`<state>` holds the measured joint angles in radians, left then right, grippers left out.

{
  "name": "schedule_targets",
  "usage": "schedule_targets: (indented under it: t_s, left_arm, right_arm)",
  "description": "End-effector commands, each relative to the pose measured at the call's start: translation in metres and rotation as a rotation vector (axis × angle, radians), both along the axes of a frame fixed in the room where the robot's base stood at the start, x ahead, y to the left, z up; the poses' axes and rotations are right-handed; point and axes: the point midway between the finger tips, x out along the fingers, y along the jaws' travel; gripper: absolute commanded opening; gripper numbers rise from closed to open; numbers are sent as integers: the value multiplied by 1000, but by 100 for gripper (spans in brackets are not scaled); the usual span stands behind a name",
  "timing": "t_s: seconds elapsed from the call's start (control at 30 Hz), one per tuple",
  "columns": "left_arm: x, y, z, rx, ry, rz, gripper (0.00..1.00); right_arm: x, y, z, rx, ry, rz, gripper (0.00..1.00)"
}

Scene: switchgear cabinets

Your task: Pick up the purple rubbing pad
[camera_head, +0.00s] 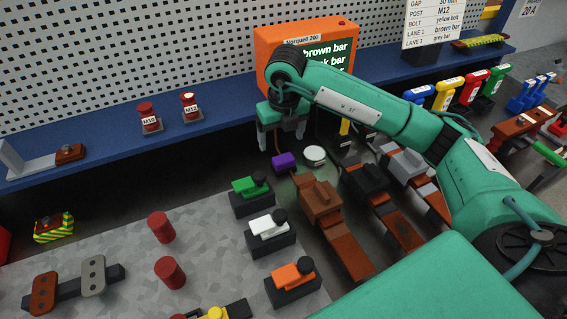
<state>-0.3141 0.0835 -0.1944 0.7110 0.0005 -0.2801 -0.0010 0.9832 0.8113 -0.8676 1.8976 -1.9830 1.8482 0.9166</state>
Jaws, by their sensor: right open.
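The purple rubbing pad (284,163) is a small purple block on the dark surface, left of a round white-topped item. My right gripper (281,143) hangs above and slightly behind the pad in the picture, fingers pointing down. It is open and nothing shows between its fingers. The gap between fingertips and pad is small in the picture, but the height is hard to judge. My left gripper is not in the head view.
A round white-topped item (315,155) sits close right of the pad. A green block (250,188) on a black base and a brown clamp-like piece (320,199) stand nearer. An orange display box (305,55) stands behind on the blue shelf (215,112).

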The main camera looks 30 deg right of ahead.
Motion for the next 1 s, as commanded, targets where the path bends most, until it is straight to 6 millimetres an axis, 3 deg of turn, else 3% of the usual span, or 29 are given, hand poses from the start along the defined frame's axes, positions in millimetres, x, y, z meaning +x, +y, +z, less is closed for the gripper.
schedule_targets:
  t_s: [0.13,0.43,0.7,1.0]
  left_arm:
    - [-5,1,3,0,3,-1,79]
    - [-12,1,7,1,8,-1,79]
    - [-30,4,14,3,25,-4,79]
    - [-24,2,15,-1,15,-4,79]
  right_arm:
    - [2,-1,-24,0,3,0,80]
    - [2,-3,-47,0,4,0,80]
    - [3,-7,-83,1,2,0,80]
    - [3,-7,-90,0,-1,1,80]
